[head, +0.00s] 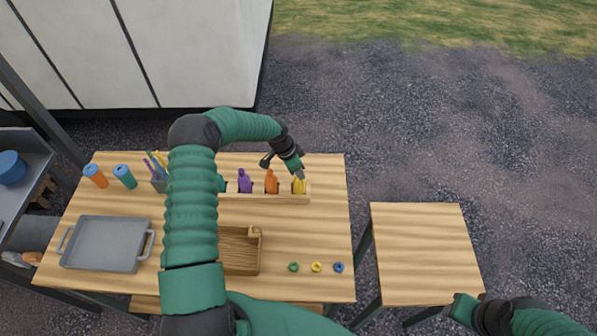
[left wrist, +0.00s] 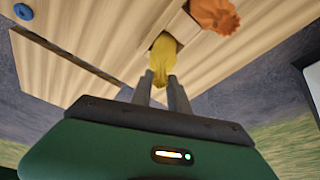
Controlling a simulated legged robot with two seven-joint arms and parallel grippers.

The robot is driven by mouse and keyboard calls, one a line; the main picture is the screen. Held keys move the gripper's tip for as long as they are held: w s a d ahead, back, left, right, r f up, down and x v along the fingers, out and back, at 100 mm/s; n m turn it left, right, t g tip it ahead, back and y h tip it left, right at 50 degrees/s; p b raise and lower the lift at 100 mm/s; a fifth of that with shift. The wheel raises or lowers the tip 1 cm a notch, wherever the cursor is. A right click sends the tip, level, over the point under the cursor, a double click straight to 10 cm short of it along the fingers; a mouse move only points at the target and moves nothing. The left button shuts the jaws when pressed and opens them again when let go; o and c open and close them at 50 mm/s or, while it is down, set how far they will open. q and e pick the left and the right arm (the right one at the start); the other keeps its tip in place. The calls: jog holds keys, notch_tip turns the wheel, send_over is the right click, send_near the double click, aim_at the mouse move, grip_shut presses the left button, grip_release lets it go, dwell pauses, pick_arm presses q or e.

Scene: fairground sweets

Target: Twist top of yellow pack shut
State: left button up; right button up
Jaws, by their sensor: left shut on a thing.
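The yellow pack (head: 299,187) stands in the right end slot of a wooden rack (head: 235,198) on the table. It also shows in the left wrist view (left wrist: 163,54), narrowing toward my fingers. My left gripper (head: 300,175) is above the rack, pointing down, and is shut on the pack's top; its fingers also show in the left wrist view (left wrist: 160,84). My right gripper (head: 455,306) is low at the right, by the side table's front edge; its jaws are too small to read.
An orange pack (head: 271,183) and a purple pack (head: 245,182) stand left of the yellow one. A grey tray (head: 105,243), a wooden basket (head: 241,270) and small rings, including a yellow one (head: 316,267), lie nearer. The side table (head: 425,250) is bare.

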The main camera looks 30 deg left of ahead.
pick_arm(q)
jog(key=m+b, duration=0.2)
jog(key=m, duration=0.1)
jog(key=m+g+h+b, duration=0.1)
jog(key=m, duration=0.1)
jog(key=shift+d+f, duration=0.25)
jog(key=shift+d, duration=0.05)
jog(key=m+g+b, duration=0.1)
jog(key=m+b, duration=0.2)
jog(key=m, duration=0.1)
jog(key=shift+h, duration=0.3)
jog(key=m+g+b, duration=0.1)
jog(key=m+b, duration=0.1)
jog(key=m, duration=0.1)
jog(key=shift+m, duration=0.4)
jog(key=shift+s+r, duration=0.1)
jog(key=shift+r, duration=0.05)
jog(key=o, duration=0.8)
jog(key=shift+a+r, duration=0.1)
notch_tip(320, 180, up, 5)
jog(key=p, duration=0.3)
